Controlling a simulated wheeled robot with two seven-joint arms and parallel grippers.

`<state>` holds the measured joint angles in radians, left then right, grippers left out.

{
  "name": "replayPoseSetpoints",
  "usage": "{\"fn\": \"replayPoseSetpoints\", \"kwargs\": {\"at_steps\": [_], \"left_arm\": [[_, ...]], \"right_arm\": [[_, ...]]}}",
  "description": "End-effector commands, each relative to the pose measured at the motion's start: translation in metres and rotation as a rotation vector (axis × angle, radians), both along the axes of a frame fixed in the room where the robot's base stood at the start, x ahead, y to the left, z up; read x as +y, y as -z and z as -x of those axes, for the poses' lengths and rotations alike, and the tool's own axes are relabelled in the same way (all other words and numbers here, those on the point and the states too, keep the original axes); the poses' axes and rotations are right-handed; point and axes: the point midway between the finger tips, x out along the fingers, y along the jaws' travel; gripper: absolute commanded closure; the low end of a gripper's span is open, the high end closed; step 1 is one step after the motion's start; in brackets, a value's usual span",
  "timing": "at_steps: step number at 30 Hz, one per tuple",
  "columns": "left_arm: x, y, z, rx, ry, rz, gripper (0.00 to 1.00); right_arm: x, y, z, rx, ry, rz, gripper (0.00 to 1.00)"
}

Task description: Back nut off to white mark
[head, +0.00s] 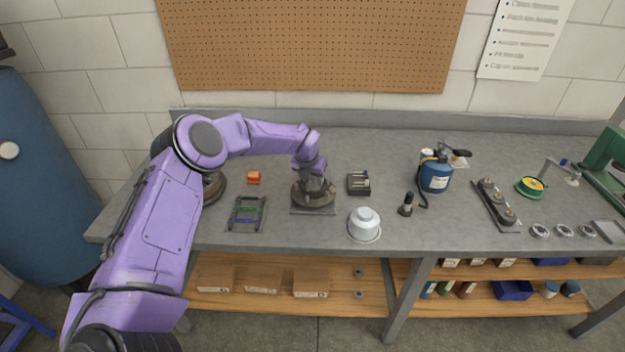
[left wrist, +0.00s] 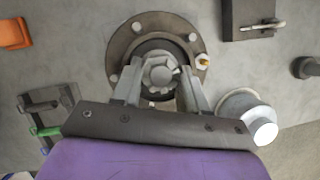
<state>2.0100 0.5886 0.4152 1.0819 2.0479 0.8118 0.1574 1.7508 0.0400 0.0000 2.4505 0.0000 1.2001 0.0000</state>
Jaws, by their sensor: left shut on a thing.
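The nut (left wrist: 159,74) is a grey castellated nut at the centre of a round brown hub flange (left wrist: 120,48) with several bolts around its rim. In the left wrist view, my left gripper (left wrist: 160,84) has one finger on each side of the nut and is shut on it. In the head view, my left gripper (head: 314,181) reaches down from above onto the hub (head: 313,204) on the bench and hides the nut. A small brass fitting (left wrist: 203,62) sits on the flange's right side. I cannot make out the white mark clearly. My right gripper is not in view.
Left of the hub are an orange block (head: 254,177) and a dark rack (head: 246,214). The bench's back strip is mostly clear.

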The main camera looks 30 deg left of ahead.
Motion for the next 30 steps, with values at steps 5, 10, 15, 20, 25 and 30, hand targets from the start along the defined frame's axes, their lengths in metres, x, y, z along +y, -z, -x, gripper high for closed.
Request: {"fn": "replayPoseSetpoints", "kwargs": {"at_steps": [5,10,15,20,25,30], "left_arm": [[-0.001,0.011,-0.002,-0.005,-0.182,-0.001,0.87],[-0.001,0.005,-0.001,-0.004,-0.305,-0.001,0.87],[-0.001,0.001,-0.001,-0.003,-0.327,-0.001,0.87],[-0.001,0.001,-0.001,-0.002,-0.326,-0.002,0.87],[-0.001,0.001,-0.001,-0.003,-0.325,-0.001,0.46],[-0.001,-0.001,-0.001,-0.003,-0.324,0.000,0.46]], "right_arm": [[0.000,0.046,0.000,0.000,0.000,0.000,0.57],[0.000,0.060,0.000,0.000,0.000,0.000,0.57],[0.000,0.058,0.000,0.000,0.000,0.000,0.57],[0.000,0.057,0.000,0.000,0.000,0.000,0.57],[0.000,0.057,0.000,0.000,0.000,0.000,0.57],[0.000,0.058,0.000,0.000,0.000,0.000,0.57]]}}
